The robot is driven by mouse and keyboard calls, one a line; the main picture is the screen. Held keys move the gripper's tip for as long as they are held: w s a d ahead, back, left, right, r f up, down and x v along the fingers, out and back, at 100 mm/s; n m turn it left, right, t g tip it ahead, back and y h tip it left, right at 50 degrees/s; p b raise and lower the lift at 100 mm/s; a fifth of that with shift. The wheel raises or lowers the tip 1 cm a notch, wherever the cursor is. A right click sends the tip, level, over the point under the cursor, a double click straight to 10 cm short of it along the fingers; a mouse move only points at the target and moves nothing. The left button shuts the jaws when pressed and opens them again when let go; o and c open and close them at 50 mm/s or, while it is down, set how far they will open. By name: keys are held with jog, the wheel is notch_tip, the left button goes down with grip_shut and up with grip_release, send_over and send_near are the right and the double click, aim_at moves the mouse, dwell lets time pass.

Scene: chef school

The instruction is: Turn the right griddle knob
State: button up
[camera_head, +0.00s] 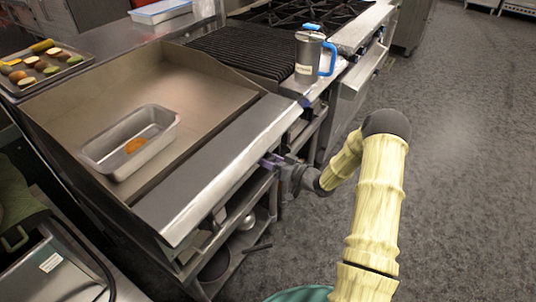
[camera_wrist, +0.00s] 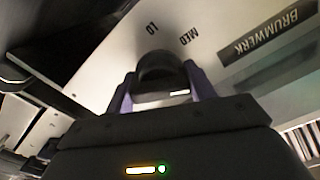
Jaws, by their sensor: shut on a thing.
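The griddle (camera_head: 185,75) has a steel front ledge, and my gripper (camera_head: 268,160) is at the right end of its front panel in the head view. In the wrist view a dark round knob (camera_wrist: 158,66) sits on a pale panel with the printed marks "LO" and "MED". My gripper's purple fingers (camera_wrist: 160,92) are on both sides of the knob and shut on it. The knob is hidden in the head view, and its exact turn angle cannot be told.
A metal pan (camera_head: 95,157) with an orange piece of food stands on the griddle. A grey jug (camera_head: 309,62) with a blue handle stands on the ledge to the right. A tray of vegetables (camera_head: 75,67) is at the left. The floor (camera_head: 450,170) at right is clear.

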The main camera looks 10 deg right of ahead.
jog(key=m+p, duration=0.3)
jog(key=m, duration=0.3)
jog(key=shift+r+m, duration=0.1)
jog(key=shift+m, duration=0.2)
jog(key=m+p, duration=0.2)
jog(key=m, duration=0.4)
jog(key=shift+d, duration=0.1)
jog(key=o, duration=1)
jog(key=v, duration=1.7)
jog(key=shift+s+d, duration=0.1)
jog(key=shift+s, duration=0.05)
